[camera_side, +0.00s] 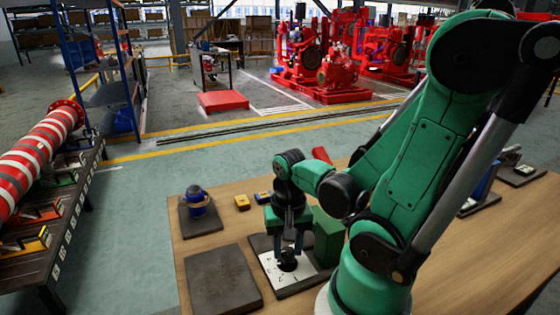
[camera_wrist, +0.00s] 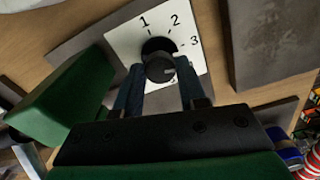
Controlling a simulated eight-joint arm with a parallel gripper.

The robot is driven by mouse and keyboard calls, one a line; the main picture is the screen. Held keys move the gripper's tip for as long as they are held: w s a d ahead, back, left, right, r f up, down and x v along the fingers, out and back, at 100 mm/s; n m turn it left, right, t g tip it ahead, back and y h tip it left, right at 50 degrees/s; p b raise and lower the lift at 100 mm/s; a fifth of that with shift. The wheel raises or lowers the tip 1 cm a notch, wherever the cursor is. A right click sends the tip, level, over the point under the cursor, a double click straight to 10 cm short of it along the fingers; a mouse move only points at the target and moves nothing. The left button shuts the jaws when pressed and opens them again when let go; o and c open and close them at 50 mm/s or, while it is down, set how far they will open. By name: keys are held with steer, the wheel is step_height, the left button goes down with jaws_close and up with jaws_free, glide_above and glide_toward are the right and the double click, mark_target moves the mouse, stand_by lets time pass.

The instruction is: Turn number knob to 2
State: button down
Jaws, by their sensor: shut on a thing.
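The number knob (camera_side: 288,262) is black and round and sits on a white dial plate (camera_side: 273,268) on the wooden table. In the wrist view the knob (camera_wrist: 158,62) has a grey pointer mark that seems to face right, below the 3; its exact setting is hard to tell. The dial plate (camera_wrist: 124,42) shows 1, 2 and 3 around the knob's far side; a further mark is partly hidden. My gripper (camera_side: 287,245) reaches straight down over the dial. Its two blue-grey fingers (camera_wrist: 161,85) are shut on the knob, one on each side.
A green box (camera_side: 327,238) stands right beside the dial. A bare dark plate (camera_side: 222,280) lies to its left. Wooden table (camera_side: 450,270) is clear at the right front.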

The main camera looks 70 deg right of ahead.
mark_target(288, 251)
steer(key=n, duration=0.5)
steer(key=shift+n, duration=0.3)
steer(key=n, duration=0.5)
steer(key=shift+n, duration=0.3)
steer(key=shift+c, duration=2.4)
jaws_free()
steer(key=shift+r, duration=0.15)
steer(key=shift+r, duration=2.65)
